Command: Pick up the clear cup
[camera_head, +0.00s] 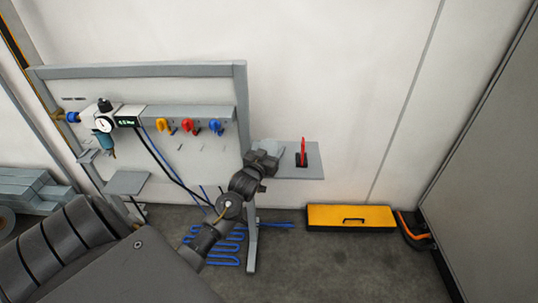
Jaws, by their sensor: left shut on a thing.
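I cannot make out a clear cup as a separate thing in the head view. My left gripper (268,155) is at the left part of a small grey shelf (312,166) on the right side of the panel frame. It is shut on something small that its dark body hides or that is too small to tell. My left arm reaches up to it from the lower left. My right gripper is not in view.
A red item on a black base (302,155) stands on the shelf, right of my gripper. The panel carries a gauge (103,124) and yellow, red and blue fittings (188,126). A yellow case (350,217) and blue hose (212,246) lie on the floor.

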